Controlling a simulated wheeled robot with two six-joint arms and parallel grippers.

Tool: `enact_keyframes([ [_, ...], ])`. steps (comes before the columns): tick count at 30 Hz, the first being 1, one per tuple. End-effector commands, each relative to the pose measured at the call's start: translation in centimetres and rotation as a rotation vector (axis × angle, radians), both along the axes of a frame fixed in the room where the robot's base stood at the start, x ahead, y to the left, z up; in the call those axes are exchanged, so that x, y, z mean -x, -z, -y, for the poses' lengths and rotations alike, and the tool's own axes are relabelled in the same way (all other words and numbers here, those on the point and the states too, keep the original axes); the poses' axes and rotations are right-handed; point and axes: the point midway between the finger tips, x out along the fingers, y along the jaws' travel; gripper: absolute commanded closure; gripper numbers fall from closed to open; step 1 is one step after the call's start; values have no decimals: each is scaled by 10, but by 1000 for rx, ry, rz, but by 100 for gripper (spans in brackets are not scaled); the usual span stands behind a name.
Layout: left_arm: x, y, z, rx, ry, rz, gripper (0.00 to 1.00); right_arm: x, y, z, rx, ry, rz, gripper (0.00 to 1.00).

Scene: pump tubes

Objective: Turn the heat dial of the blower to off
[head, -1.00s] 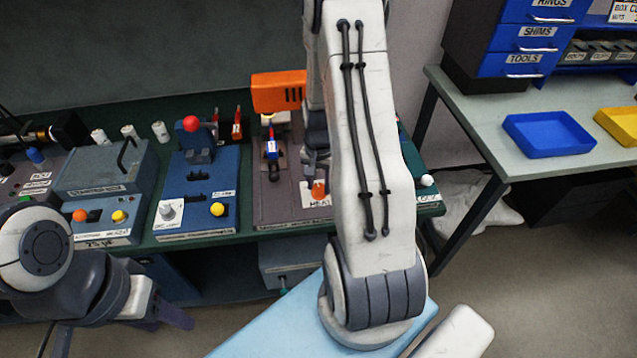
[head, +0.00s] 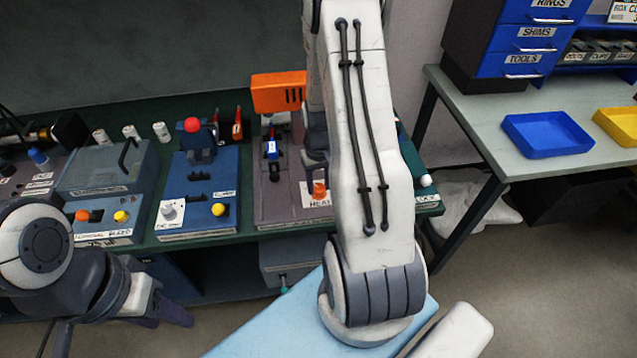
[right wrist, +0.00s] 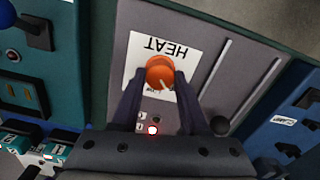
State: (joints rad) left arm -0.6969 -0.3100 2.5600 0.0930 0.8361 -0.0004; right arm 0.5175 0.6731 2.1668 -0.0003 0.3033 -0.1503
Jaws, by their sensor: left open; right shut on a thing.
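The orange heat dial (right wrist: 160,72) sits on a white plate marked HEAT on the blower's grey-brown panel (right wrist: 205,60). It also shows in the head view (head: 319,188), just left of my right arm. My right gripper (right wrist: 157,84) is shut on the dial, one dark finger on each side. Small print beside the dial is partly covered, and I cannot read its setting. The blower's orange body (head: 277,92) stands behind the panel. My left gripper (head: 170,312) is open and empty at the lower left, away from the bench.
A blue panel (head: 225,175) with a red-knobbed lever stands left of the blower. Further left is a grey-blue box (head: 105,168) with orange and yellow knobs. A side table (head: 475,110) at right holds blue and yellow trays. My right arm hides part of the bench.

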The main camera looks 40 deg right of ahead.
Motion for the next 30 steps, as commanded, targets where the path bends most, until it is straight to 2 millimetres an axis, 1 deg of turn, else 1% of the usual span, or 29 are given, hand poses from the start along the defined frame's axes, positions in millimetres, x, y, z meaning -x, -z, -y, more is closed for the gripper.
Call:
enact_keyframes([
  [16, 0, -1, 0, 0, 0, 0, 50, -2, -1, 1, 3, -32, 6, 100],
  [17, 0, -1, 0, 0, 0, 0, 50, -3, -1, 1, 3, -32, 6, 52],
  [18, 0, -1, 0, 0, 0, 0, 50, -2, -1, 1, 3, -32, 6, 37],
  [19, 0, -1, 0, 0, 0, 0, 50, -2, -1, 1, 3, -32, 5, 26],
  [27, 0, 0, 0, 0, 0, 0, 50, -1, 0, 1, 1, -29, 3, 26],
  [30, 0, 0, 0, 0, 0, 0, 50, -1, -3, 1, 2, -29, 3, 26],
])
